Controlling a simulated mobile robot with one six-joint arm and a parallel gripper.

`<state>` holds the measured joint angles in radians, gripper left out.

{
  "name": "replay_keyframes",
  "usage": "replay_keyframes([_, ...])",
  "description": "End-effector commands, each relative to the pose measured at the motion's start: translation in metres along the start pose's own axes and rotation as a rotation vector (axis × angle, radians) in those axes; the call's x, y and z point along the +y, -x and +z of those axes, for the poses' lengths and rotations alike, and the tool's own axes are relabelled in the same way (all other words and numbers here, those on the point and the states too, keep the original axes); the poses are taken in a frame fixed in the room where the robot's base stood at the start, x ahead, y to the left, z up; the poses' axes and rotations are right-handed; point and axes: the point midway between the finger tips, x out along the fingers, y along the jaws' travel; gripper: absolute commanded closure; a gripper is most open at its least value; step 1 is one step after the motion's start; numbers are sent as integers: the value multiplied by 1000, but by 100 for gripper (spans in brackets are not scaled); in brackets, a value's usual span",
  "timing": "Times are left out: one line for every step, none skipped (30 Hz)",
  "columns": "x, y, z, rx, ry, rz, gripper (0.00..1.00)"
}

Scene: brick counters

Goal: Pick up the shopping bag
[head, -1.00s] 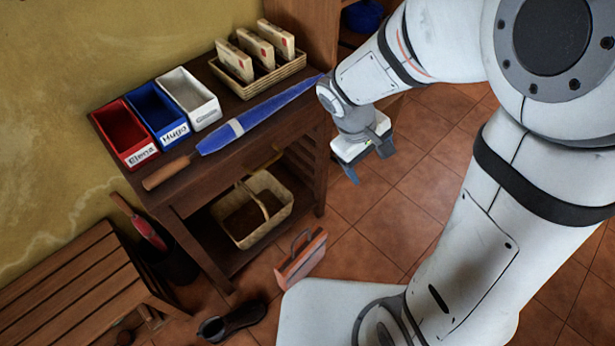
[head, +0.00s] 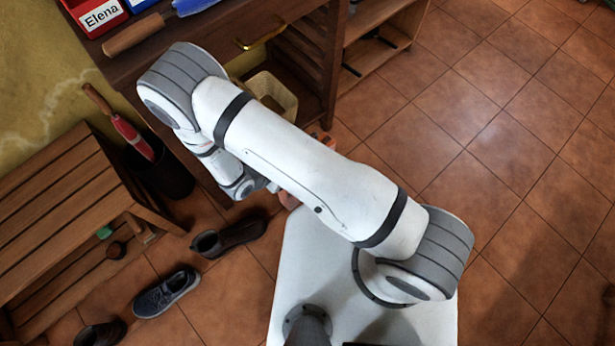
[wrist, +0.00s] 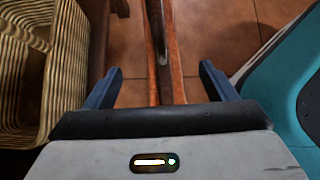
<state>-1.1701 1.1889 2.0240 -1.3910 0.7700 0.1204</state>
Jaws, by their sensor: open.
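The shopping bag (wrist: 177,65) stands on the floor. In the wrist view I look down on its narrow top, with orange-brown sides and a dark handle along the middle. My gripper (wrist: 160,80) is open, with one blue-grey finger on each side of the bag and a gap to both sides. I cannot tell how far below the fingertips the bag's top is. In the head view my arm hides most of the bag; a small orange part (head: 289,200) shows beside it. The fingers are hidden there.
A wicker basket (wrist: 72,60) on the table's lower shelf lies close left of my gripper. A brown shoe (head: 228,238), a grey shoe (head: 166,293) and a slatted bench (head: 75,215) are left. Tiled floor is clear at right.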

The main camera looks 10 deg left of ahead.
Motion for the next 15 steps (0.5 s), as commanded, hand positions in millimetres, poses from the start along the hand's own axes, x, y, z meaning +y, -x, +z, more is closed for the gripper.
replay_keyframes([-2,-5,-9,-1,20,7,22])
replay_keyframes([-2,-7,-11,0,28,10,22])
replay_keyframes([-2,-10,-13,0,34,13,22])
replay_keyframes([-3,-13,-14,-1,36,13,22])
replay_keyframes([-3,-17,-14,-1,37,13,22])
replay_keyframes([-3,-21,-14,0,37,13,22])
replay_keyframes([-3,-25,-14,0,37,12,22])
replay_keyframes([-3,-28,-14,0,36,12,22])
replay_keyframes([-3,-32,-14,0,37,13,22])
replay_keyframes([-3,-36,-14,0,37,13,22])
replay_keyframes([-3,-40,-15,0,36,12,22])
replay_keyframes([-4,-45,-16,0,35,11,22])
replay_keyframes([-4,-50,-16,0,35,11,22])
replay_keyframes([-4,-55,-17,0,35,11,22])
replay_keyframes([-4,-62,-18,0,35,11,22])
